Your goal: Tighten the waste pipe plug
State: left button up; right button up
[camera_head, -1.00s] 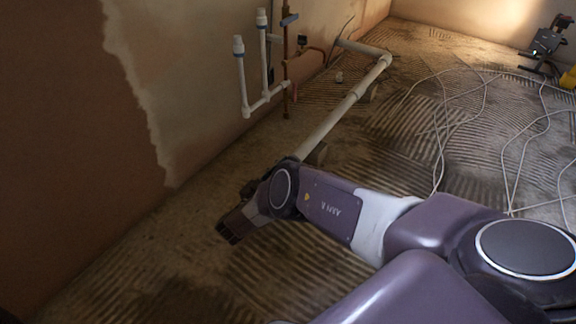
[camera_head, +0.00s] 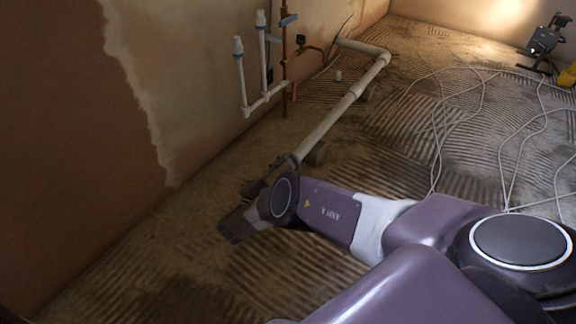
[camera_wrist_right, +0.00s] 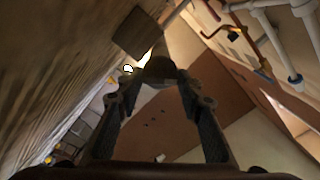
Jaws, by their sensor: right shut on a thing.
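A long pale waste pipe (camera_head: 330,121) runs low over the floor from the back wall toward me. Its near end is at my right gripper (camera_head: 280,164), whose wrist hides most of that end in the head view. In the right wrist view, a dark rounded plug (camera_wrist_right: 159,70) sits between the fingertips of my right gripper (camera_wrist_right: 158,84). The fingers are shut on its two sides, and it is in line with the pipe end. How far the plug is screwed in cannot be told. My left gripper is not in view.
A small block (camera_head: 316,153) stands under the pipe near its end. White upright pipes (camera_head: 241,75) and a copper pipe (camera_head: 285,50) stand along the left wall. Loose pale cables (camera_head: 440,130) lie on the ridged floor to the right. Floor left of the gripper is clear.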

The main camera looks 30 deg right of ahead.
jog(key=m, duration=0.4)
jog(key=shift+f+m, duration=0.1)
jog(key=shift+m, duration=1.8)
jog(key=o, duration=1.1)
jog(key=v, duration=1.1)
jog(key=shift+s+a+f, duration=0.1)
jog(key=shift+a, duration=0.05)
jog(key=shift+s+a, duration=0.15)
jog(key=shift+a, duration=0.2)
jog(key=shift+p, duration=0.35)
